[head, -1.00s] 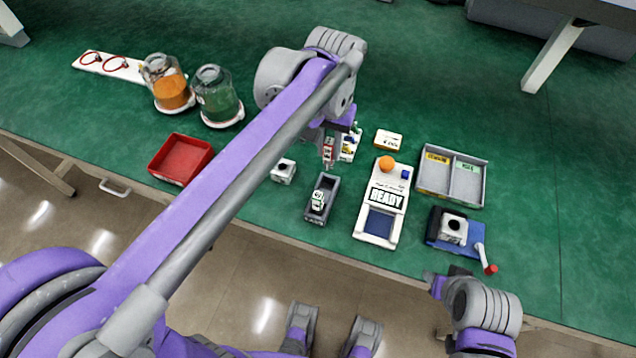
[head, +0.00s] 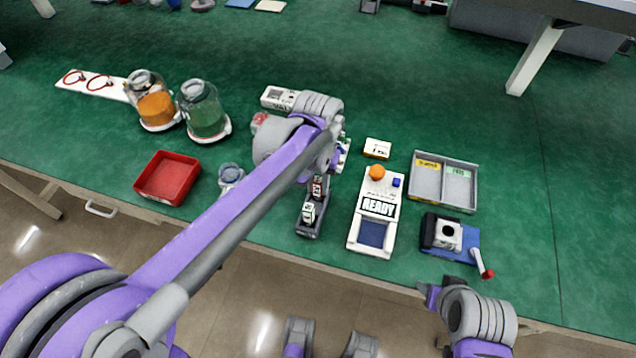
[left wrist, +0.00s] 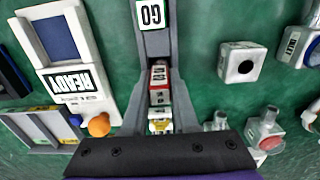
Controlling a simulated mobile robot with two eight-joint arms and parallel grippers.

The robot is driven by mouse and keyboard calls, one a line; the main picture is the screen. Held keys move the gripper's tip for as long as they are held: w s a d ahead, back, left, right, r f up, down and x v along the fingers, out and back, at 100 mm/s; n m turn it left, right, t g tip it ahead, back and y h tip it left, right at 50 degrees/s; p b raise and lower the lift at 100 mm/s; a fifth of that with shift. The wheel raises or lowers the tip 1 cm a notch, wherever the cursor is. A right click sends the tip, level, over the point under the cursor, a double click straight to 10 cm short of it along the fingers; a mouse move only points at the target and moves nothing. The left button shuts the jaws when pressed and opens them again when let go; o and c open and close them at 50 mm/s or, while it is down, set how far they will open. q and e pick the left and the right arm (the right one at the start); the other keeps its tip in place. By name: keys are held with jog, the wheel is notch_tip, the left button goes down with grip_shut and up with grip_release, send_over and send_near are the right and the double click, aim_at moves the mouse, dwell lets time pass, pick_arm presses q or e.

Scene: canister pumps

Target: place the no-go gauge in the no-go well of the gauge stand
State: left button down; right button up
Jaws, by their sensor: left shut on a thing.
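The gauge stand (head: 302,231) is a dark grey tray with the GO gauge (head: 308,212) upright in its near part. The stand (left wrist: 154,44) and GO gauge (left wrist: 150,14) also show in the left wrist view. My left gripper (head: 319,183) is shut on the red-and-white no-go gauge (left wrist: 159,84), at the far end of the stand. The gauge lines up with the stand's free well; I cannot tell whether its lower end is inside. My right gripper (head: 432,294) is at the lower right, away from the stand; its jaw opening is unclear.
A READY device (head: 377,208) with an orange knob stands close right of the stand. A grey two-part tray (head: 443,180) and a blue crank fixture (head: 458,241) are further right. A red bin (head: 167,178) and two jars are left. A white block (left wrist: 242,62) is beside the stand.

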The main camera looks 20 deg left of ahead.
pick_arm(q)
jog(key=shift+f, duration=0.15)
jog(key=c, duration=0.7)
grip_release()
jog(key=shift+r, duration=0.3)
notch_tip(320, 180, up, 12)
jog(key=shift+f+p, duration=0.1)
jog(key=shift+p, duration=0.8)
